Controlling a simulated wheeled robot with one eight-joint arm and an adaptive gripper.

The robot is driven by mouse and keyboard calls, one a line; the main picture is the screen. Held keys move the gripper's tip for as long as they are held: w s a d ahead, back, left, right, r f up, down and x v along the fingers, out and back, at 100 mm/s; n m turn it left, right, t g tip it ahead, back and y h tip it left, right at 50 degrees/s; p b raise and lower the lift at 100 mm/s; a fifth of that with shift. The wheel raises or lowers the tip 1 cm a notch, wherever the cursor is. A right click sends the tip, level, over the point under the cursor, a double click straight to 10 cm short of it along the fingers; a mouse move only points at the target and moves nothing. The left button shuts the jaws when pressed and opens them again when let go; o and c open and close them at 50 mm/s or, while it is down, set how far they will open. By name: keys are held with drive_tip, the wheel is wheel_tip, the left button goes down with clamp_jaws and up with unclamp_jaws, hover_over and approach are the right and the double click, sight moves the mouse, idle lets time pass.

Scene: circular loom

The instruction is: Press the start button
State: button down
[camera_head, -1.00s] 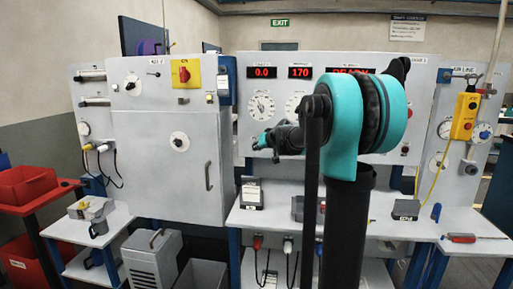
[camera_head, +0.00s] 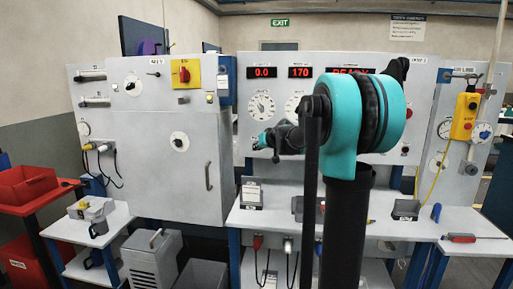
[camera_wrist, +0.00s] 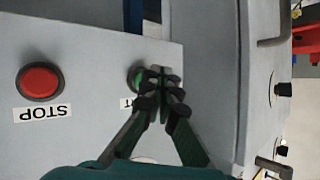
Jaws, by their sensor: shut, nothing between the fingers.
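The green start button (camera_wrist: 135,77) shows in the wrist view on a pale panel, partly covered by my gripper (camera_wrist: 164,78). A label beside it is mostly hidden, with only its last letters visible. My gripper is shut and empty, its fingertips over the right edge of the button. I cannot tell whether they touch it. The red stop button (camera_wrist: 40,82) with its STOP label is to the left in the wrist view. In the head view my arm hides the start button.
The head view shows red displays (camera_head: 262,72), the last partly hidden and seeming to read READY. A white cabinet (camera_head: 165,170) stands left of my arm. A worktop (camera_head: 270,220) runs below the panel.

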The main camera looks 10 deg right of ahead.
drive_tip(key=shift+w+d, duration=0.1)
drive_tip(key=shift+w, duration=0.15)
drive_tip(key=shift+w+d, duration=0.15)
drive_tip(key=shift+w, duration=0.3)
idle(0.7)
drive_tip(key=shift+s, duration=0.15)
drive_tip(key=shift+s+a, duration=0.3)
drive_tip(key=shift+s, duration=0.4)
drive_tip(key=shift+s, duration=0.1)
